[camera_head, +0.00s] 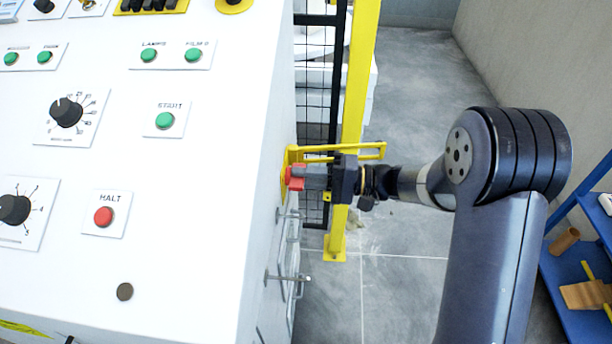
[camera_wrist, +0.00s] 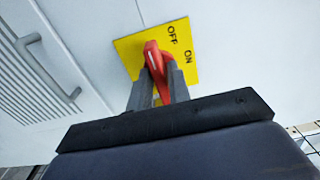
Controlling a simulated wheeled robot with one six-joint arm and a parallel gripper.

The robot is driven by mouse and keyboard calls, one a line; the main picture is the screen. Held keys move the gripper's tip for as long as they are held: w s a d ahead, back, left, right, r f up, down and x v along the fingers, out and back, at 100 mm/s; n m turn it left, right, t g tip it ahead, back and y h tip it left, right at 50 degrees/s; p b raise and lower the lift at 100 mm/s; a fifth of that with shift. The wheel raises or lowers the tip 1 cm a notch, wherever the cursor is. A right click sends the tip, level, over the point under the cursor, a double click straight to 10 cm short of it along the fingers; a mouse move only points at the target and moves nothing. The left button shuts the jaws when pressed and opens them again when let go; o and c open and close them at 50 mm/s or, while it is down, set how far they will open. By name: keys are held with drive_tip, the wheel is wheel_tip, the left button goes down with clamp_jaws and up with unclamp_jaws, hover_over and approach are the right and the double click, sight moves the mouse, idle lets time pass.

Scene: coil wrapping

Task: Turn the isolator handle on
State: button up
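The isolator handle is red and sits on a yellow plate (camera_wrist: 125,47) marked OFF and ON. In the wrist view the handle (camera_wrist: 153,52) stands between the two fingers of my gripper (camera_wrist: 160,72), which lie close against its sides. The OFF label is at the plate's top and ON is to the right of it. In the head view the handle (camera_head: 295,178) shows as a small red piece on the console's right side, with my gripper (camera_head: 309,178) reaching it from the right. The fingers partly hide the handle, so its exact angle is hard to tell.
A white console (camera_head: 200,230) with knobs and buttons fills the left. A yellow bracket (camera_head: 345,150) sticks out just above my gripper. A yellow post (camera_head: 355,80) and black mesh fence stand behind. A blue shelf (camera_head: 570,290) is at right. Metal handles (camera_wrist: 45,65) lie beside the plate.

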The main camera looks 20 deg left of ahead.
clamp_jaws()
drive_tip(key=shift+m, duration=0.3)
drive_tip(key=shift+m+p, duration=4.2)
drive_tip(key=shift+m, duration=4.5)
drive_tip(key=shift+o, duration=1.9)
unclamp_jaws()
